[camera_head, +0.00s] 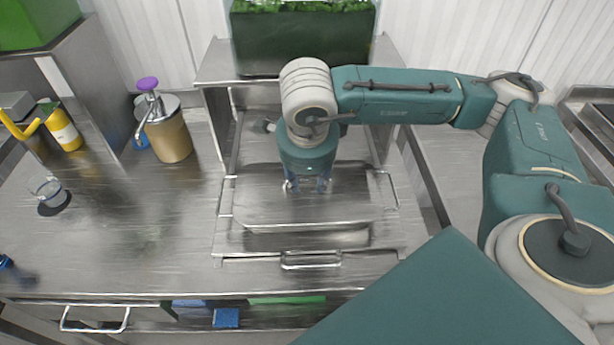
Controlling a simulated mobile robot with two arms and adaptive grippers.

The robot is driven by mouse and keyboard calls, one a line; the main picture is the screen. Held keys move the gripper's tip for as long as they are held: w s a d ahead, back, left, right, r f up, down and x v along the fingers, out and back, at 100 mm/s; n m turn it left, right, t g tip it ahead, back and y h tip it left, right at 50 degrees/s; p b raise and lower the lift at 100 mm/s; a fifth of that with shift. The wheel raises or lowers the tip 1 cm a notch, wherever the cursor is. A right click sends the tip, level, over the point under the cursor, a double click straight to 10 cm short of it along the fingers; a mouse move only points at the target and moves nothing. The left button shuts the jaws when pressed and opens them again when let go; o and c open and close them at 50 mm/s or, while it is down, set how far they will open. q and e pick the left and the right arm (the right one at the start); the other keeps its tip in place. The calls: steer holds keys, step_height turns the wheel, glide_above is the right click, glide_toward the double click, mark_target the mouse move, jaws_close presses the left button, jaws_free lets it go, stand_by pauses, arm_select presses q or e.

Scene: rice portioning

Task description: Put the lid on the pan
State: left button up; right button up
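A flat rectangular steel lid (265,208) lies at the middle of the counter, under my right gripper (307,186). The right gripper points down at the lid's middle; its two fingertips show a little apart, close to the lid's surface. The wrist and fingers hide any knob or handle there, so I cannot tell whether they hold it. A steel pan (300,240) shows below the lid's front edge, with wire handles at the sides and front. I cannot tell whether the lid rests fully on the pan's rim. My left gripper is not in view.
A pump dispenser (168,135) with a purple knob stands on the left counter. A yellow-and-white container (62,130) and a small clear cup (50,192) are farther left. A dark green planter (300,42) stands on the shelf behind.

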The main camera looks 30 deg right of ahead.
steer(key=v, duration=1.2)
